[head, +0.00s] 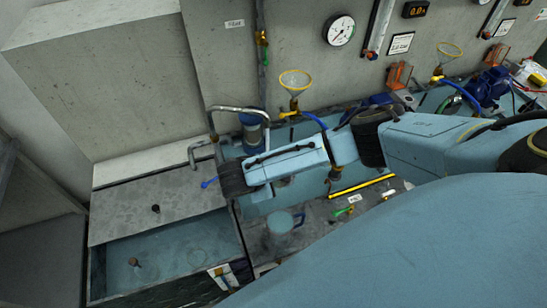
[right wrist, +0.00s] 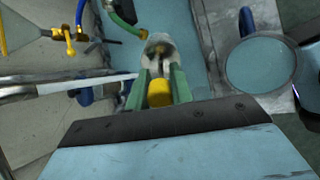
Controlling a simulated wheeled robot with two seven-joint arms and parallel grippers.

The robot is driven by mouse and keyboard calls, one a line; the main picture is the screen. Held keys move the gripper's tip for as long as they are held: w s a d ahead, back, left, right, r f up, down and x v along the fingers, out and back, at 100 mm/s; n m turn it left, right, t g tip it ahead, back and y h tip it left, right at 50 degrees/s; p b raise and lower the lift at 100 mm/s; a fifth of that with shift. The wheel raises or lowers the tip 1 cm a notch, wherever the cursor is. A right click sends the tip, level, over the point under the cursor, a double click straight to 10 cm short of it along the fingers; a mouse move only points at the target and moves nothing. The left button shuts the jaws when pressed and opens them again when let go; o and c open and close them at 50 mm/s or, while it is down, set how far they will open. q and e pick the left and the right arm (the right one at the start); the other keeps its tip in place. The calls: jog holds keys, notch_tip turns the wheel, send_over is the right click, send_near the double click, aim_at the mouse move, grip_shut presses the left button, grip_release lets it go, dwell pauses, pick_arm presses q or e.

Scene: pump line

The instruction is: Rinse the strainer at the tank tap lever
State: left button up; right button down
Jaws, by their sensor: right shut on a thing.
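In the right wrist view my right gripper (right wrist: 158,74) has its green fingers closed on both sides of a yellow-ended piece with a clear, greyish rounded body, apparently the strainer (right wrist: 158,48). In the head view my right arm comes in from the right and hides this gripper and what it holds. A blue lever (head: 208,183), apparently the tank tap lever, sticks out left of the arm's dark joint. A bent metal pipe (head: 236,109) is above it. The open tank (head: 170,255) with teal water is at lower left. My left gripper is in neither view.
A clear jug (head: 280,222) stands on the grey bench below the arm; its round top shows in the right wrist view (right wrist: 262,66). A yellow-rimmed funnel (head: 295,78) and a gauge (head: 339,30) are at the back wall. The grey lid (head: 155,200) beside the tank is mostly clear.

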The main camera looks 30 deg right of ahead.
dwell(0.3)
jog(key=s+a+r, duration=0.2)
jog(key=s+r, duration=0.2)
jog(key=shift+s, duration=0.3)
dwell(0.6)
